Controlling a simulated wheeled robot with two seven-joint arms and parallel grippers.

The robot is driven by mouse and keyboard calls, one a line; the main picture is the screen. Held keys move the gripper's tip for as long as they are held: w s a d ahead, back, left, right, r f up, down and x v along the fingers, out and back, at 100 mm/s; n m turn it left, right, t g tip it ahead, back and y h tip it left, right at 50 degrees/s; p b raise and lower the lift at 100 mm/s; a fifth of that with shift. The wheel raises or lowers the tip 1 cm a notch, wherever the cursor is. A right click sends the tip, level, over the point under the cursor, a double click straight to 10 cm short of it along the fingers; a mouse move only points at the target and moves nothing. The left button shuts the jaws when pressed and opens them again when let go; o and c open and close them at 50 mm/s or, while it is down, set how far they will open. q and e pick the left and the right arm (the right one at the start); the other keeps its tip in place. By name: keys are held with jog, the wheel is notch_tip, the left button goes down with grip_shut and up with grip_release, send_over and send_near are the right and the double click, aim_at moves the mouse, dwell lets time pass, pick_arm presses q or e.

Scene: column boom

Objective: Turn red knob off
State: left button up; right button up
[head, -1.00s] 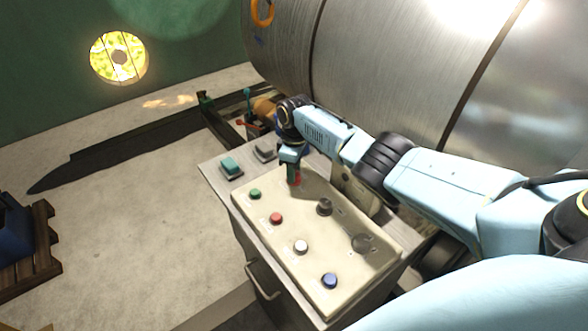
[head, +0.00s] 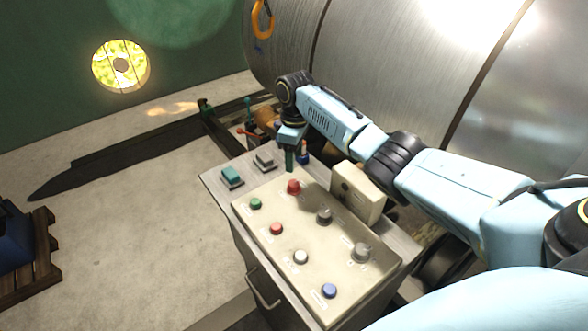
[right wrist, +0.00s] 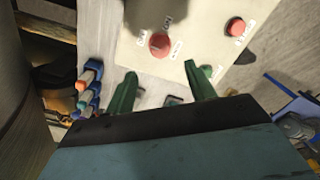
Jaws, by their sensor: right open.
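The red knob (head: 294,187) sits at the far corner of the sloped cream control panel (head: 268,217). It also shows in the right wrist view (right wrist: 160,43), with small labels around it that I cannot read. My right gripper (head: 290,168) hangs just beyond and above the red knob in the head view, apart from it. In the right wrist view its two green fingers (right wrist: 161,80) are spread and empty, with the knob a little past the fingertips. A flatter red button (head: 276,229) sits nearer on the panel and also shows in the right wrist view (right wrist: 235,27). My left gripper is not in view.
The panel also holds a green button (head: 255,204), a white button (head: 301,257), a blue button (head: 330,291) and two grey knobs (head: 324,215). A cream box (head: 358,193) stands beside the panel. A large metal cylinder (head: 385,70) rises behind my arm. Open floor lies left.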

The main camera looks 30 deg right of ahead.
jog(key=shift+r, duration=2.25)
jog(key=shift+f, duration=0.1)
